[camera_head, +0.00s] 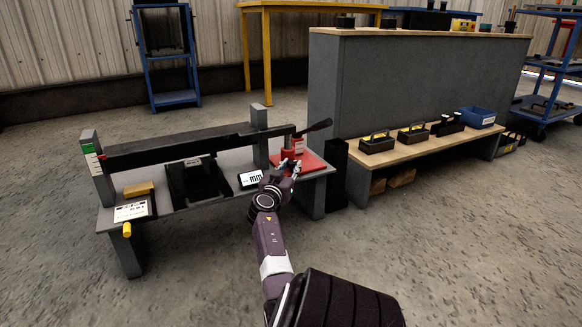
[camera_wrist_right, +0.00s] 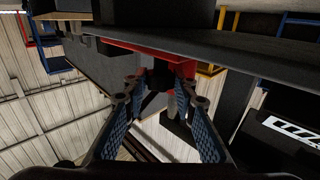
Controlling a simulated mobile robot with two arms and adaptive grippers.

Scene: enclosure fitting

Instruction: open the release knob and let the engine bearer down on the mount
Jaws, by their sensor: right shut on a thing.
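The engine bearer, a long dark beam (camera_head: 180,146), runs across the grey bench and slopes slightly up to the right. It lies above a black block that looks like the mount (camera_head: 196,181); I cannot tell whether they touch. At the beam's right end a red jack (camera_head: 298,145) with a dark lever stands on a red plate (camera_head: 314,163). My right gripper (camera_head: 290,168) is at the jack's front, low down, shut on what appears to be the release knob. In the right wrist view its fingers (camera_wrist_right: 166,92) flank a small dark and reddish part, mostly hidden. My left gripper is out of view.
A grey post with a green, white and red scale (camera_head: 92,158) stands at the beam's left end. A display (camera_head: 250,179) and a yellow block (camera_head: 139,189) lie on the bench. Open floor lies in front.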

